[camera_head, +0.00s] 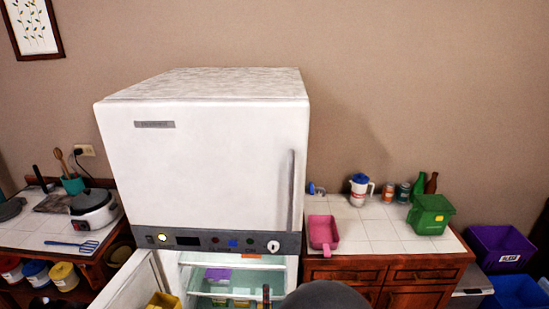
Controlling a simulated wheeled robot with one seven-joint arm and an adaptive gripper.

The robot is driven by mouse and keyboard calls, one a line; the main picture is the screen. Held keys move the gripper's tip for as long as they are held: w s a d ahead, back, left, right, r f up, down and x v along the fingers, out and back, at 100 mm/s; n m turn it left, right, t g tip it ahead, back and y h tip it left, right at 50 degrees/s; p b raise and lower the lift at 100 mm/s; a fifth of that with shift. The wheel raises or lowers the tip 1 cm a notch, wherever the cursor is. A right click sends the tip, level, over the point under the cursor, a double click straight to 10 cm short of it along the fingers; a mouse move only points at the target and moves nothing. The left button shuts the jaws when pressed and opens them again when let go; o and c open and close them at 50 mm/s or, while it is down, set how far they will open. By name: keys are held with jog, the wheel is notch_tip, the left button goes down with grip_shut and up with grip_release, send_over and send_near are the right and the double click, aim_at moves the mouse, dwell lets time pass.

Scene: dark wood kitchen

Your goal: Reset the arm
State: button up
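A dark rounded part of my arm shows at the bottom edge, right of the middle. A small dark upright piece stands just left of it, in front of the open lower compartment; I cannot tell what it is. My gripper cannot be made out in this view. The white fridge (210,165) stands in front of me with its upper door shut. Its lower compartment (230,279) is open and lit, with a purple item (217,274) and some yellow items inside. The lower door (133,283) is swung out to the left.
On the right tiled counter (375,231) are a pink tray (323,232), a white-and-blue jug (359,190), cans, bottles and a green bin (430,214). The left counter holds a white cooker (93,209) and a blue spatula (76,245). Purple (500,249) and blue crates stand far right.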

jog(key=s+a+f+m+g+y, duration=0.2)
jog(key=s+a+f+m+g, duration=0.2)
jog(key=s+f+g, duration=0.3)
jog(key=s+d+r+m+g+b, duration=0.1)
jog(key=s+d+r+m+g, duration=0.2)
jog(key=s, duration=0.5)
jog(key=s+d+r+m+h+b, duration=0.1)
jog(key=s+d+r+m, duration=0.4)
jog(key=d+r, duration=0.6)
jog(key=s+d+r+m+h+b, duration=0.1)
jog(key=s+d+r+m+b, duration=0.2)
jog(key=d+r, duration=0.8)
jog(key=shift+s+d+m+t+h+b, duration=0.35)
jog(key=shift+s+d+m, duration=0.2)
jog(key=shift+s+m, duration=0.6)
jog(key=shift+w+r, duration=0.1)
